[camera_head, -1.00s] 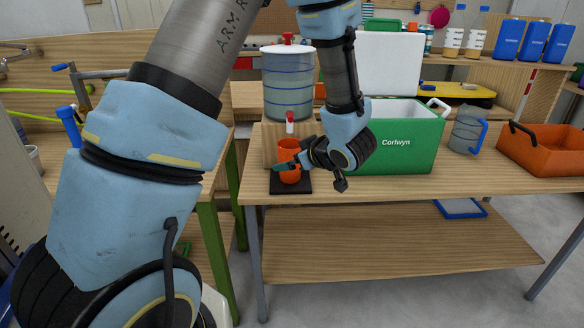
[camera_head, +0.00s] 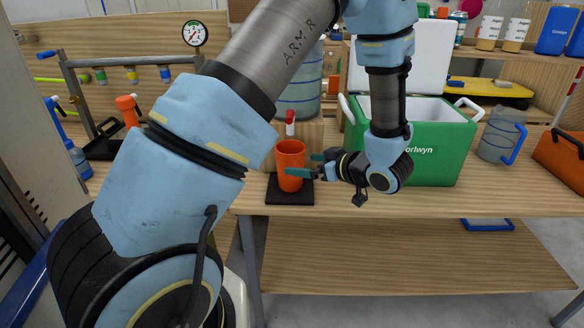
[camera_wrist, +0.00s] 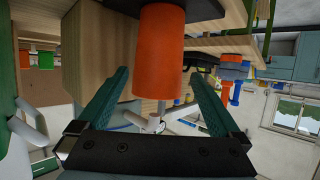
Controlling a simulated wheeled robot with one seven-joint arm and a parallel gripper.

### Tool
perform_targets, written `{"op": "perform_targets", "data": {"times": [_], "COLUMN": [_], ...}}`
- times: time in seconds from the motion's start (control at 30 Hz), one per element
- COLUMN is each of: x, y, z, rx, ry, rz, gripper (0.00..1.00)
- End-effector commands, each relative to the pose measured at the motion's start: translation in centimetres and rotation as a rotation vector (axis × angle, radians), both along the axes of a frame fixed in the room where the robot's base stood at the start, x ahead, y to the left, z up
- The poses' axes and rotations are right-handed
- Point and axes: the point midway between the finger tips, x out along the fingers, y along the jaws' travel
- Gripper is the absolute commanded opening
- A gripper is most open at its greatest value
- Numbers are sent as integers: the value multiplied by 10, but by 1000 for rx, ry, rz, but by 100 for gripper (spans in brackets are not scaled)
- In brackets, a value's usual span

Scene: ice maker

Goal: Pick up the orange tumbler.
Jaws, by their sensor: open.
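The orange tumbler (camera_head: 290,155) stands upright on a black mat (camera_head: 276,196) at the table's front, below the dispenser's red tap. In the wrist view, which looks upside down, the tumbler (camera_wrist: 160,55) lies in line with the space between the two green fingers. My gripper (camera_head: 304,166) is open and empty, reaching in from the right at about the tumbler's mid-height. In the head view one finger crosses in front of the tumbler's right side. The wrist view shows my gripper (camera_wrist: 159,74) with a fingertip on either side of it; I cannot tell whether either touches.
A wooden block (camera_head: 313,133) and the drinks dispenser (camera_head: 300,98) stand behind the tumbler. A green cooler (camera_head: 440,151) with its white lid open is to the right. The table front beside the mat is bare.

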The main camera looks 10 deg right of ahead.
Motion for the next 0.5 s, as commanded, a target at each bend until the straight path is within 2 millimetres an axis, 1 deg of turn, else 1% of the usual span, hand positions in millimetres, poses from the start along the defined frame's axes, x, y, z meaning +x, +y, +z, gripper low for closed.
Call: {"op": "perform_targets", "data": {"times": [0.03,0.1,0.27,0.5], "x": [5,9,18,45], "y": [4,7,12,29], "z": [-2,-4,-8,-22], "rx": [2,1,1,1], "ry": [0,1,2,1], "rz": [2,1,1,1], "gripper": [100,100,100,100]}}
